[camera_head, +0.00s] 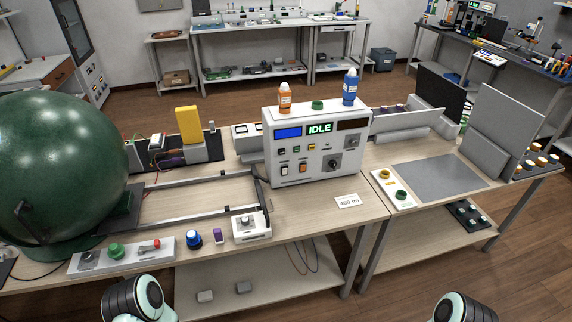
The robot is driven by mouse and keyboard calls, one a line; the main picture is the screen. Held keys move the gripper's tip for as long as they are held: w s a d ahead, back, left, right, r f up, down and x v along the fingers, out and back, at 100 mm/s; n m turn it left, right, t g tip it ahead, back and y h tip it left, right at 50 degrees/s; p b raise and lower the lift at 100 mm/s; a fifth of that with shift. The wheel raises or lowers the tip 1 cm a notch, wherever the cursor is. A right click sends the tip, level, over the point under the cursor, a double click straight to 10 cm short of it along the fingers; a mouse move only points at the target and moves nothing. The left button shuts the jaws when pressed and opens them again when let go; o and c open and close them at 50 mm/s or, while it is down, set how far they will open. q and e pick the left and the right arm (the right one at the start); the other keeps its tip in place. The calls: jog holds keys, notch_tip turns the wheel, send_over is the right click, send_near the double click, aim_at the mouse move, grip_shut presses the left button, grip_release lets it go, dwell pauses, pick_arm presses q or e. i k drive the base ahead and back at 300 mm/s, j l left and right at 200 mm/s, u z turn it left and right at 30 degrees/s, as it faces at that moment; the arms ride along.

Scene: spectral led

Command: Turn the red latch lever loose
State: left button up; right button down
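A small lever with a red end (156,243) sits at the right end of a light grey control strip (130,257) near the front edge of the left bench. A grey bar runs left from the red end. It is too small to tell exactly how the lever is turned. A green knob (116,251) and a dark round knob (87,258) sit left of it on the same strip. Parts of my two arms show at the bottom edge, one at left and one at right. Neither gripper is in view, and nothing of mine touches the lever.
A large dark green sphere (60,170) stands behind and left of the strip. A blue knob (193,239), a purple block (217,236) and a white box (251,226) stand to its right. A console reading IDLE (316,150) stands farther back.

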aim_at(156, 245)
jog(key=u, duration=1.45)
jog(key=i+l+u, duration=0.1)
jog(key=u, duration=0.15)
jog(key=l+u, duration=0.25)
jog(key=i+l, duration=0.05)
